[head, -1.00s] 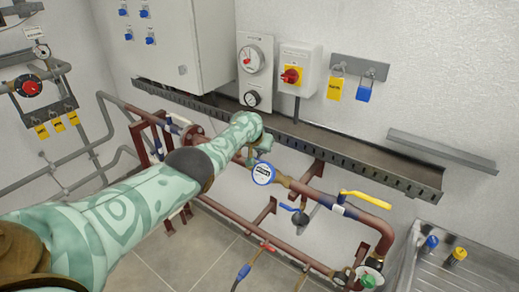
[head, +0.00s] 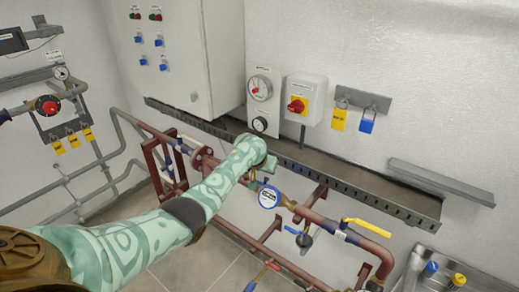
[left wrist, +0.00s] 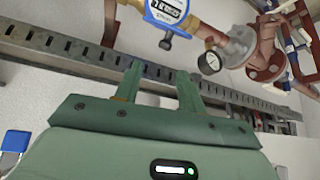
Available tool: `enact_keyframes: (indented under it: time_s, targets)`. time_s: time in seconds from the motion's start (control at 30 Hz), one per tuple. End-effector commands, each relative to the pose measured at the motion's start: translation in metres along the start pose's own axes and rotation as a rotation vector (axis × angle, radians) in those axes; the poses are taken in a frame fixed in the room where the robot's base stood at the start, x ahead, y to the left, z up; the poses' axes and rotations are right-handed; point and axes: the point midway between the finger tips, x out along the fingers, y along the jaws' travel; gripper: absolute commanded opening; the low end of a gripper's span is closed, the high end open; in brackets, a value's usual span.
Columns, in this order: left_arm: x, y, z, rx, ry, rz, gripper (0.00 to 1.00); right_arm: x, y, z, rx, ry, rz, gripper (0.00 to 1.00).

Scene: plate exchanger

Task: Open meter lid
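The water meter (head: 269,197) has a round white face in a blue ring and sits on the brown pipe at the centre of the head view. In the left wrist view the meter (left wrist: 168,10) is at the top edge, partly cut off, with a small dark knob (left wrist: 167,43) below its face. I cannot make out a separate lid. My left gripper (left wrist: 160,75) is open and empty, its two fingers apart and clear of the meter. In the head view its end (head: 266,168) is just above and left of the meter, partly hidden by my arm. My right gripper is not in view.
A pressure gauge (left wrist: 209,62) and a flange (left wrist: 266,62) are on the pipework near the left gripper. A grey cable tray (head: 330,176) runs along the wall behind. A yellow valve handle (head: 366,227) and a blue valve handle (head: 299,231) are to the meter's right.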

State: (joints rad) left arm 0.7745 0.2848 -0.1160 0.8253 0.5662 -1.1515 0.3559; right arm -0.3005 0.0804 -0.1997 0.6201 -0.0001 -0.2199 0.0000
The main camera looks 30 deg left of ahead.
Motion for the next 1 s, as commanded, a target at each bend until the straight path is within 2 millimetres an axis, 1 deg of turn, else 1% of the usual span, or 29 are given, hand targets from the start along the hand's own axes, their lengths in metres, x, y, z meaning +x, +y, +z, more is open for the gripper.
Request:
enact_keyframes:
  time_s: [0.03, 0.07, 0.17, 0.3, 0.43, 0.6, 1.0]
  targets:
    - [-0.013, 0.0, -0.001, 0.002, 0.001, 0.0, 0.4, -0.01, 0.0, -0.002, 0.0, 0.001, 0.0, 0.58]
    - [-0.019, 0.0, -0.001, 0.001, 0.001, 0.0, 0.4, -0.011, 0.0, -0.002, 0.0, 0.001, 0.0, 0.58]
    - [-0.037, 0.001, 0.001, 0.001, 0.001, 0.001, 0.4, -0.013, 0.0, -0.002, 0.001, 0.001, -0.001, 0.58]
    - [-0.06, 0.002, 0.001, 0.0, 0.001, 0.001, 0.4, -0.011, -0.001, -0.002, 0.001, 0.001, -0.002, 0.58]
    - [-0.078, 0.003, 0.0, 0.0, 0.001, 0.003, 0.4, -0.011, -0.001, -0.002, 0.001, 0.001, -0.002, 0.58]
    - [-0.088, 0.003, 0.0, 0.0, -0.001, 0.002, 0.4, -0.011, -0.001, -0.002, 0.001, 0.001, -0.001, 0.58]
    - [-0.089, 0.003, 0.0, 0.001, -0.001, 0.002, 0.4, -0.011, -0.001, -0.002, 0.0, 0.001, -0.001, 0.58]
